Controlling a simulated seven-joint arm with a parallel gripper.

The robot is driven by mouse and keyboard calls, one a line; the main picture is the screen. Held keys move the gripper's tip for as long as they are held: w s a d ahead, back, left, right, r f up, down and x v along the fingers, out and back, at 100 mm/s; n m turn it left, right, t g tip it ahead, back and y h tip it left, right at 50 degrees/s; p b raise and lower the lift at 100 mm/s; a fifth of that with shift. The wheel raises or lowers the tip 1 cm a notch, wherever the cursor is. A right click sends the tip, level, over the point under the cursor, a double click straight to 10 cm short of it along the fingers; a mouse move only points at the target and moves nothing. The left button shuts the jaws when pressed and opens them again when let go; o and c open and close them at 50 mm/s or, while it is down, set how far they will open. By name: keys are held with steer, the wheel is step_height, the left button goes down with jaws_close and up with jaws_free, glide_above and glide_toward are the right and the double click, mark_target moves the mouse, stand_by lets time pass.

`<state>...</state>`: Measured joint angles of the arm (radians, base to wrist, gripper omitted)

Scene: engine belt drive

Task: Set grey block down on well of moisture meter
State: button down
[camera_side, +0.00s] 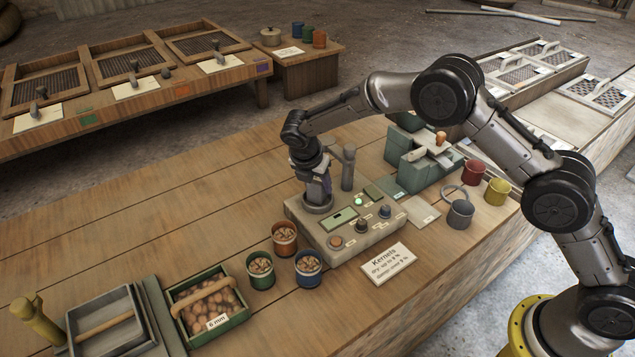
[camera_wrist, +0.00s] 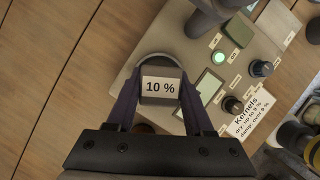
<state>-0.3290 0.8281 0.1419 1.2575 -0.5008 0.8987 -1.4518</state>
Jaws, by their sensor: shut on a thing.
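The grey block (camera_wrist: 160,98), with a "10 %" label on its upward face, is between the fingers of my gripper (camera_wrist: 160,92) in the wrist view. My gripper is shut on it. The moisture meter (camera_side: 350,238) is a beige box on the bench. Its round well (camera_side: 318,209) is at its left end, and its grey rim (camera_wrist: 158,58) shows just beyond the block in the wrist view. In the side view my gripper (camera_side: 319,188) points down right over the well. The fingers mostly hide the block there, and I cannot tell whether it touches the well's bottom.
A grey post (camera_side: 348,168) stands on the meter close to my gripper. The meter also has a lit green button (camera_side: 358,201) and several knobs. Cups of kernels (camera_side: 285,239) and a "Kernels" card (camera_side: 387,263) are in front.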

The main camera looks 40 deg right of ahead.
steer(key=shift+f, duration=0.55)
steer(key=shift+c, duration=1)
jaws_free()
steer(key=shift+o, duration=0.3)
steer(key=shift+o, duration=0.7)
steer(key=shift+r, duration=4.55)
